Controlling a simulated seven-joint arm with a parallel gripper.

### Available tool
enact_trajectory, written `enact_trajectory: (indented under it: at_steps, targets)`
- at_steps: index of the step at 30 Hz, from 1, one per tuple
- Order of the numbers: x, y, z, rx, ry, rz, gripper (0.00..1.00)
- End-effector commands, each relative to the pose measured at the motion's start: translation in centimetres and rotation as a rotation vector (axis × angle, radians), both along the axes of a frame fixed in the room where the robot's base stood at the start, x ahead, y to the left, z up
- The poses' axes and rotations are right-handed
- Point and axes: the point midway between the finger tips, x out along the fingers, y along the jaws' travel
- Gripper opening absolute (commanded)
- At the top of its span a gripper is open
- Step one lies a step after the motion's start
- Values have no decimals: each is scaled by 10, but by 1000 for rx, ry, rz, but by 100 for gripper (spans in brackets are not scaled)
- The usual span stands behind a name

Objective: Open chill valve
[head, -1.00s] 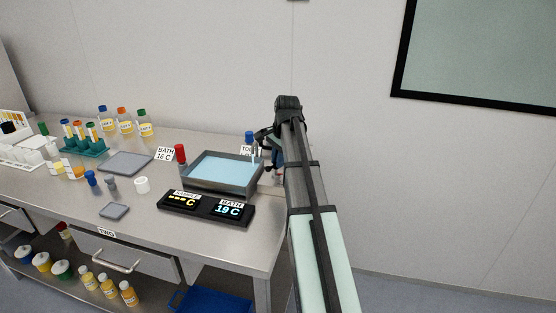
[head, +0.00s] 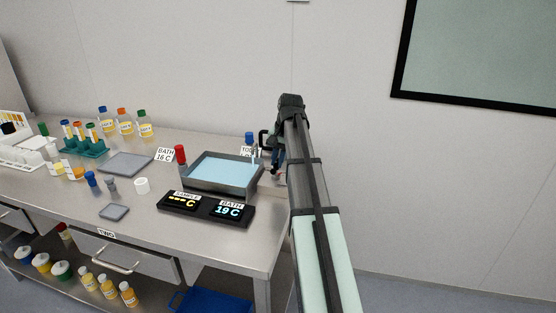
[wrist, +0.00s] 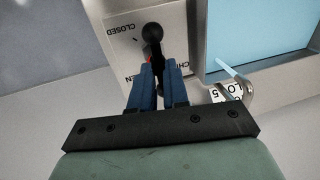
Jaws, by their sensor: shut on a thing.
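The chill valve's plate (wrist: 119,48) shows upside down in the wrist view, with CLOSED at its top and the partly covered words CHILL and OPEN lower down. A dark lever with a round black knob (wrist: 152,32) and a bit of red beside it stands over the plate, the knob lying to the right of CLOSED. My gripper (wrist: 158,68) is shut on the lever, its blue fingers on either side below the knob. In the head view my gripper (head: 274,152) is at the bench's right end, and my arm hides most of the valve.
A metal bath of blue water (head: 222,170) is just left of my gripper, with a small spout (head: 255,157) at its corner. In front, a display (head: 206,207) reads BATH 19 C. A card (head: 165,154) reads BATH 16 C. A red-topped thing (head: 180,154) stands beside the bath.

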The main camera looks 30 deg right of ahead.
Motion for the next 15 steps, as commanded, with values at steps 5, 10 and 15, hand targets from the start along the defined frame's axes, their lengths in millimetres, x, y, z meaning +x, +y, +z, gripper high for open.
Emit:
enact_trajectory:
  at_steps: [5,10,15]
  targets:
    - [0,0,0,2,0,9,0]
    - [0,0,0,2,0,9,0]
    - [0,0,0,2,0,8,26]
